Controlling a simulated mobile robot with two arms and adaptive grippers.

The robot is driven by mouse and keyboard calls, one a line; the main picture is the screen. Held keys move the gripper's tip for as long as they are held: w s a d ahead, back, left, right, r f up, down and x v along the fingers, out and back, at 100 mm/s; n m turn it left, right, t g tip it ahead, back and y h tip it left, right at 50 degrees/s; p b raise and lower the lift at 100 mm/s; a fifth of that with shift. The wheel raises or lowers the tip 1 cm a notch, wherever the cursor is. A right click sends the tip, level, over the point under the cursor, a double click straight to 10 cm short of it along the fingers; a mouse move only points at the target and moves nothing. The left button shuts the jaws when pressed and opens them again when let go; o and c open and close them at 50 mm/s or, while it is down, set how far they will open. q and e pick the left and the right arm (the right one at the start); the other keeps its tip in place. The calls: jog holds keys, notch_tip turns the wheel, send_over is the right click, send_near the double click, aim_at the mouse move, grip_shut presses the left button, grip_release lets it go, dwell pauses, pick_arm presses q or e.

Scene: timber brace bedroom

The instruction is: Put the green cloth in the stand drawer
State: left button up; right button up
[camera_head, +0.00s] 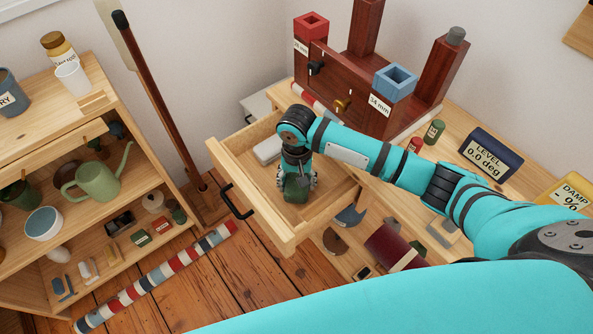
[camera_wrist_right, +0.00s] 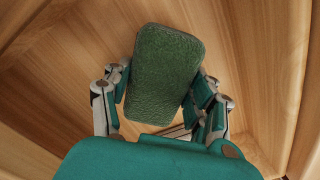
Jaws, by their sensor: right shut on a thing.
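The stand drawer (camera_head: 272,212) is pulled open, with a black handle (camera_head: 236,203) on its front. My right gripper (camera_head: 297,190) reaches down inside the drawer from above. It is shut on the green cloth (camera_head: 297,188), a small folded pad with a rough surface. In the right wrist view the cloth (camera_wrist_right: 166,75) sits between the fingers of the gripper (camera_wrist_right: 165,95), with wooden drawer walls around it. I cannot tell whether the cloth touches the drawer floor. My left gripper is not in view.
A pale block (camera_head: 268,150) lies in the drawer's back part. A shelf unit (camera_head: 70,130) with a green watering can (camera_head: 98,180) stands left. A striped pole (camera_head: 150,280) lies on the floor. A red book (camera_head: 390,247) and other items sit below, beside the drawer.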

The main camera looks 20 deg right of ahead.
jog(key=w, duration=0.2)
jog(key=w+d, duration=0.1)
jog(key=w, duration=0.1)
jog(key=shift+s+f, duration=0.1)
jog(key=shift+f, duration=0.5)
jog(key=shift+f, duration=0.1)
jog(key=o, duration=1)
jog(key=shift+o, duration=0.2)
notch_tip(320, 180, up, 12)
jog(key=shift+p, duration=0.45)
